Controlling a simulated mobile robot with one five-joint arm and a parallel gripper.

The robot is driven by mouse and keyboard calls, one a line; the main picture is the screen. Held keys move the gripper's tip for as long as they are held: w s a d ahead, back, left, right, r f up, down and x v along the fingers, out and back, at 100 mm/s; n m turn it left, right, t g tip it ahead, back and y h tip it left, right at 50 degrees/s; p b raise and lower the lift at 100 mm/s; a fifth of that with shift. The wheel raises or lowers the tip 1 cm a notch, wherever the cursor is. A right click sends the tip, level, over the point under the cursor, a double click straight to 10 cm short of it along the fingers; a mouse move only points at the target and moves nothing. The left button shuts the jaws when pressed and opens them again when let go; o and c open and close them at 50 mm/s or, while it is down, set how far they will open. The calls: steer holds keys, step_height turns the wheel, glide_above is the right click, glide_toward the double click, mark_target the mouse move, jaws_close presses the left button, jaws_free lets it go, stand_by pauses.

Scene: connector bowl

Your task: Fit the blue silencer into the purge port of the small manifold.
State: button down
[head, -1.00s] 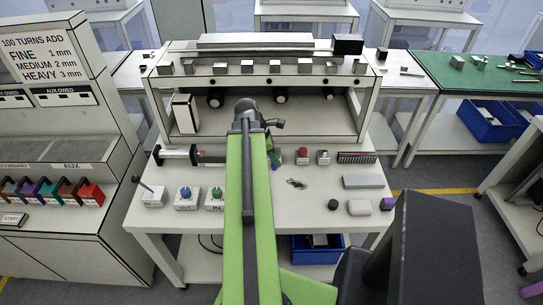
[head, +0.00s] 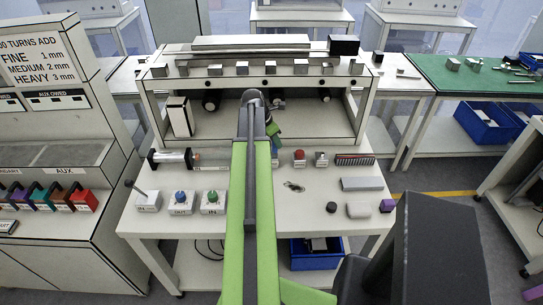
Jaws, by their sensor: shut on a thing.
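My gripper (head: 275,142) shows only in part, at the right of my green forearm, over the back of the white bench. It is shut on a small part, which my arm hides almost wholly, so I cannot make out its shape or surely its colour. I cannot pick out the blue silencer for certain. A blue knob (head: 181,196) sits on a pale block labelled OUT, left of my arm. I cannot tell which item is the small manifold. Small fittings, one with a red top (head: 299,157) and one grey (head: 321,159), stand right of my gripper. No purge port can be made out.
A white rack (head: 345,120) spans the bench's back, with several metal blocks on its top.

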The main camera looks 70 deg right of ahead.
mark_target(275, 155)
steer(key=f+b, duration=0.1)
steer(key=w+f+b, duration=0.1)
steer(key=f+b, duration=0.2)
steer(key=f, duration=0.1)
steer(key=shift+w+d+f+b, duration=0.15)
steer(key=shift+w+f+b, duration=0.1)
steer(key=shift+w+b, duration=0.1)
steer(key=shift+r, duration=0.25)
steer(key=shift+f, duration=0.2)
steer(key=c, duration=1.2)
jaws_free()
steer(key=shift+c, duration=0.2)
